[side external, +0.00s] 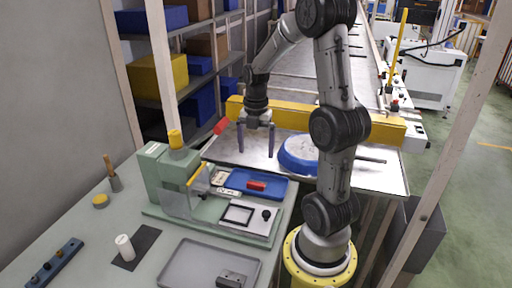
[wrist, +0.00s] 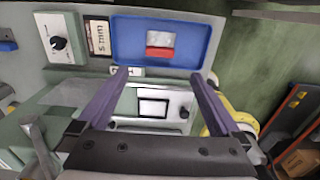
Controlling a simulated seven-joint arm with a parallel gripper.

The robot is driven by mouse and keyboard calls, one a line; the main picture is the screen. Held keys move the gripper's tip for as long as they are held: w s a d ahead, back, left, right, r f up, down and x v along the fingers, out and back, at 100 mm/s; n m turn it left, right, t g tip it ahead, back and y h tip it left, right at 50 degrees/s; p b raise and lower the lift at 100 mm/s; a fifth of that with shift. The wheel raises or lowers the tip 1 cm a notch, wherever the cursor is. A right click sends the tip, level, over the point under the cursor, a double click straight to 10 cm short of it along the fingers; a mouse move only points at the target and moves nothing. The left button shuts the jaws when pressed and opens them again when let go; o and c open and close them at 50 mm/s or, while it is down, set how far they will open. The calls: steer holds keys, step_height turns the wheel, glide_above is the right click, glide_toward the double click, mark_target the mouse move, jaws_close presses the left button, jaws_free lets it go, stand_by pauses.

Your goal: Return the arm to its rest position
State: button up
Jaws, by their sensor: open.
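My gripper (side external: 256,150) hangs fingers down above the steel table, to the left of the blue round pan (side external: 298,167). Its two purple fingers are apart with nothing between them. In the wrist view my gripper (wrist: 160,76) is also open and empty. Beyond its fingertips lies the blue tray (wrist: 128,40), with a red block (wrist: 160,52) and a pale square in it. The tray also shows in the side view (side external: 277,193). My arm is bent over from its yellow base.
A green machine (side external: 154,170) with a yellow-topped post stands left of my gripper. A grey tray (side external: 180,268), a white cylinder (side external: 124,247) and a blue bar (side external: 55,262) lie on the near bench. A yellow beam (side external: 375,125) crosses behind. A wooden post (side external: 445,165) stands at right.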

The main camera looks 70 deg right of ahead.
stand_by(0.4)
steer(key=w+a+r+m+t+h, duration=0.2)
steer(key=r, duration=0.5)
steer(key=w+a+r+m+t+h, duration=0.1)
steer(key=w+a+r+m+h, duration=0.15)
steer(key=r, duration=0.35)
steer(key=s+a+f+m+t+y, duration=0.1)
steer(key=s+a+m+y, duration=0.1)
steer(key=s+a+m, duration=0.3)
steer(key=s+a+f+m+t+y, duration=0.1)
steer(key=s+a+m, duration=0.5)
steer(key=a, duration=0.7)
steer(key=shift+f+m+t+y, duration=0.25)
steer(key=shift+m+y, duration=0.5)
steer(key=shift+m, duration=0.5)
